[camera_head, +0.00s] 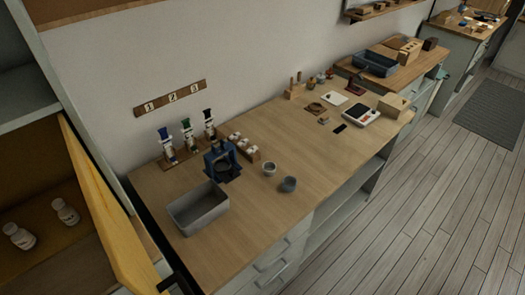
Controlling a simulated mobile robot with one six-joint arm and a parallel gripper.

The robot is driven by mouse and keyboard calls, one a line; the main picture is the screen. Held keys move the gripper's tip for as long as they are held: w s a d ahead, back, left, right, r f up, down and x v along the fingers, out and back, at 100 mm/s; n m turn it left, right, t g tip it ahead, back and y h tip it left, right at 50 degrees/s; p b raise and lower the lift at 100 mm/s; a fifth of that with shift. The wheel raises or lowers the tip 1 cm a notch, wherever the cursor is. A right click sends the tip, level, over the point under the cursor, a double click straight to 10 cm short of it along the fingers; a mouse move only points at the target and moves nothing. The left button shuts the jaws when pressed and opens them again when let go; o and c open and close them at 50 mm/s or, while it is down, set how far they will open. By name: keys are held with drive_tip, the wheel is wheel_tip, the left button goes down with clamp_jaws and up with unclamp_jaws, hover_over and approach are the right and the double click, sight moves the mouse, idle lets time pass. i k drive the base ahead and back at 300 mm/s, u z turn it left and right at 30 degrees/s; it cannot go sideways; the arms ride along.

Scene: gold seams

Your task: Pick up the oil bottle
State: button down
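No label lets me tell which bottle is the oil bottle. Two white bottles stand upright in the open cabinet at the lower left, one nearer (19,237) and one farther (66,212). My gripper is not in view.
A grey bin (199,208), a blue press-like device (221,162) and two small cups (269,169) (288,185) stand on the worktop. The yellow cabinet door (108,215) stands open. The floor (430,200) is clear.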

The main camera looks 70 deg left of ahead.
sight(22, 238)
drive_tip(key=z, duration=0.05)
drive_tip(key=i, duration=1.65)
drive_tip(key=u, duration=1.9)
drive_tip(key=k, duration=0.1)
drive_tip(key=u, duration=2.75)
drive_tip(key=i, duration=1)
drive_tip(key=z, duration=0.5)
